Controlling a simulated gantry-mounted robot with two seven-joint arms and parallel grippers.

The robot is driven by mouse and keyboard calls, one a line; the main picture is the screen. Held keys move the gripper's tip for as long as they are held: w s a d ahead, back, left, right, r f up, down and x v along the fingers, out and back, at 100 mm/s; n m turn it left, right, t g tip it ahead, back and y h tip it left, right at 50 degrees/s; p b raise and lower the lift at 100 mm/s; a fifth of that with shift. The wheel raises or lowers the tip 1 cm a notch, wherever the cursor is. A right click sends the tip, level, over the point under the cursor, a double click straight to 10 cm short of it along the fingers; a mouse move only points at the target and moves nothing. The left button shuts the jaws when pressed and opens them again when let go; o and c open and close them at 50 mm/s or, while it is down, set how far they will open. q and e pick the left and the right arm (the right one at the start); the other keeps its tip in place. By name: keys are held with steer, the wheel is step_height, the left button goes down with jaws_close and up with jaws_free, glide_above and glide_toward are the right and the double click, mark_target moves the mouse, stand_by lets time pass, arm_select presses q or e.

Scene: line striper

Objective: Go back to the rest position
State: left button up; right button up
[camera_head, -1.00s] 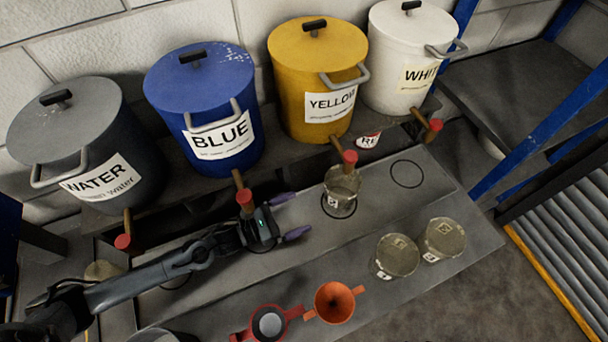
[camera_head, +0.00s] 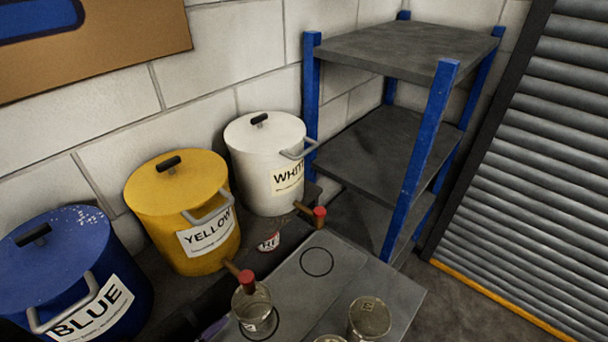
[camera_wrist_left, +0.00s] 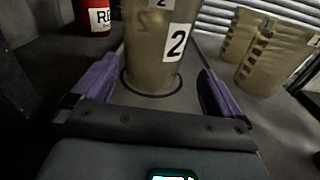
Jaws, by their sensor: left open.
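My left gripper (camera_wrist_left: 155,92) is open, with purple fingers apart in the left wrist view. A beaker labelled 2 (camera_wrist_left: 152,55) stands upright just beyond the fingertips, in a drawn circle. In the head view this beaker (camera_head: 251,308) stands below the yellow bucket's red-ended tap (camera_head: 246,278). Only a purple fingertip (camera_head: 214,330) of my left gripper shows at the head view's bottom edge. My right gripper is not in view.
Blue (camera_head: 62,265), yellow (camera_head: 180,210) and white (camera_head: 267,162) buckets line the wall. An empty circle (camera_head: 317,262) marks the grey bench. More beakers (camera_head: 369,318) stand at its front. A shelf rack (camera_head: 400,130) stands right. A red can (camera_wrist_left: 95,17) is behind the bench.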

arm_select(q)
steer(key=s+r+p, duration=0.1)
steer(key=s+d+r+n+p, duration=0.1)
steer(key=p, duration=0.1)
steer(key=shift+r, duration=0.1)
steer(key=s+d+r+n+t+y+p, duration=0.1)
steer(key=d+r+n+y+p, duration=0.15)
steer(key=r+n+p, duration=0.55)
steer(key=s+d+r+n+t+y+p, duration=0.1)
steer(key=r+n+y+p, duration=0.2)
steer(key=r+p, duration=0.55)
steer(key=s+a+r+n+g+y, duration=0.1)
steer(key=s+a+n+g+y, duration=0.1)
steer(key=n, duration=0.8)
steer(key=s+a+r+n+g+y+p, duration=0.1)
steer(key=s+a+n+g, duration=0.3)
steer(key=n, duration=0.6)
steer(key=s+a+r+n+g+y+p, duration=0.1)
steer(key=s+a+r+n+g+y, duration=0.1)
steer(key=s+n+g, duration=0.3)
steer(key=s+r+n+y, duration=0.1)
steer(key=s+n, duration=0.2)
steer(key=n, duration=0.2)
steer(key=shift+a+n+g, duration=0.3)
steer(key=shift+a+g, duration=0.1)
